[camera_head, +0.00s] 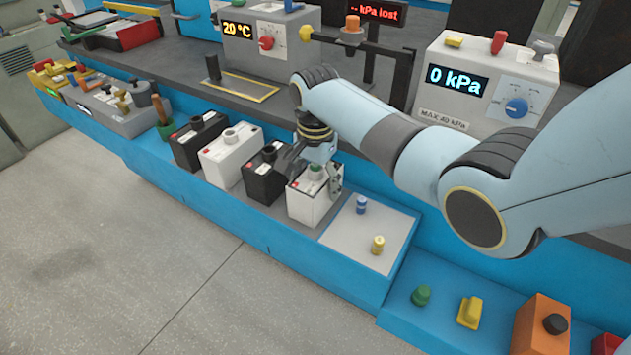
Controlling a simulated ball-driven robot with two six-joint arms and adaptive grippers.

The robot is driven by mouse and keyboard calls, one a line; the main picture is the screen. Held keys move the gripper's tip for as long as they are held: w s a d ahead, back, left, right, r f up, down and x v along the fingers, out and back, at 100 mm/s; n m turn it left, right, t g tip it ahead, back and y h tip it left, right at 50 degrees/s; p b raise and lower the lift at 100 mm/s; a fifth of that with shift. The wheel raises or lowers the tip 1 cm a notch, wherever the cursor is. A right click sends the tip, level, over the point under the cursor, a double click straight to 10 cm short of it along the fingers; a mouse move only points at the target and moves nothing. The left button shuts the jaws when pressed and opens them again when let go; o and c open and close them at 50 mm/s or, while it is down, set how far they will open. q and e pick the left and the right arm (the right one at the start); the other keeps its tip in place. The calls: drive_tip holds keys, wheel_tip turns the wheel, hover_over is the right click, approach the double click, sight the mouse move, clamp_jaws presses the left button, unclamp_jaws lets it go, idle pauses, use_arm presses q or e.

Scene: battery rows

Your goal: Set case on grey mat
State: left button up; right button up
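A white battery case (309,207) with a knob on top and a small red mark stands upright at the right end of a row on the blue ledge. The grey mat (347,247) lies just right of it, with a blue peg (361,205) and a yellow peg (378,245) on it. My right gripper (316,176) points down over the white case. Its fingers look spread on either side of the knob, which shows between them; contact is hard to make out. My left gripper is not in view.
A black case (266,181), a white case (223,163) and another black case (187,149) stand left in the row. A kPa box (470,85) and a temperature box (270,45) stand behind. A green knob (421,295), yellow block (469,312) and orange box (540,325) sit front right.

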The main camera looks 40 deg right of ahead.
drive_tip(key=shift+o, duration=1.3)
wheel_tip(320, 180, up, 12)
drive_tip(key=shift+r+p, duration=0.15)
drive_tip(key=shift+p, duration=0.75)
